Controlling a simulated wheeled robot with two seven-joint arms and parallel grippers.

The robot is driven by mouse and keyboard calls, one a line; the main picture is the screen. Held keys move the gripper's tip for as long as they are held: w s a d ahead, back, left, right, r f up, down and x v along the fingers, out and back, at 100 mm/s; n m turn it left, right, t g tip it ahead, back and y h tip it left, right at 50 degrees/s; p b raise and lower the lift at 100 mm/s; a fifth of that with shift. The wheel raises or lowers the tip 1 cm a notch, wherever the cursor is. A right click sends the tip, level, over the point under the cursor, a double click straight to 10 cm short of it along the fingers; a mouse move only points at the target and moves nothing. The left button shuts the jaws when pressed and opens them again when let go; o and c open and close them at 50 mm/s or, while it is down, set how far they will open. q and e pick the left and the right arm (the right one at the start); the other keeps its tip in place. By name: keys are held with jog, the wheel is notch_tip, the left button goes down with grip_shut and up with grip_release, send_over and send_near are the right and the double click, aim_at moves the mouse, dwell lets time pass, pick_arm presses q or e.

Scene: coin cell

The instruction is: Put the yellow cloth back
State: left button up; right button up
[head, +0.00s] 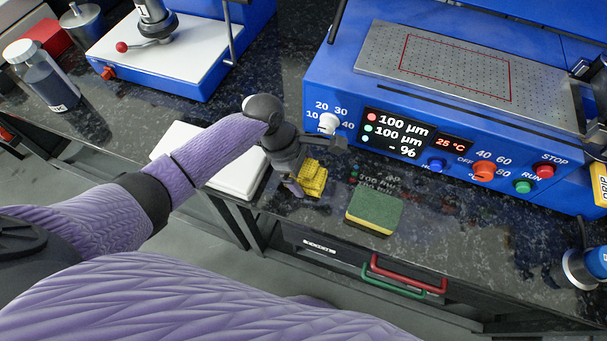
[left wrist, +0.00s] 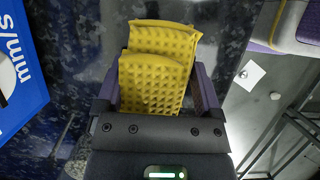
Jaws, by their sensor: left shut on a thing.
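The yellow cloth (head: 312,180) is a folded, dimpled yellow piece at the counter's front part, in the middle of the head view. My left gripper (head: 302,182) is shut on it. In the left wrist view the cloth (left wrist: 155,82) stands between the two purple fingers of my left gripper (left wrist: 155,95), with its folded layers showing. Whether the cloth touches the counter I cannot tell. My right gripper is not in view.
A green and yellow sponge (head: 374,210) lies right of the cloth. A white box-like item (head: 235,172) is left of it. The blue coating machine (head: 335,90) stands behind. Red and green drawer handles (head: 405,275) are below the counter (head: 455,235).

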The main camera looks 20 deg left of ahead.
pick_arm(q)
jog(key=shift+r, duration=0.1)
jog(key=o, duration=0.8)
jog(key=p+v, duration=0.5)
jog(key=v, duration=0.7)
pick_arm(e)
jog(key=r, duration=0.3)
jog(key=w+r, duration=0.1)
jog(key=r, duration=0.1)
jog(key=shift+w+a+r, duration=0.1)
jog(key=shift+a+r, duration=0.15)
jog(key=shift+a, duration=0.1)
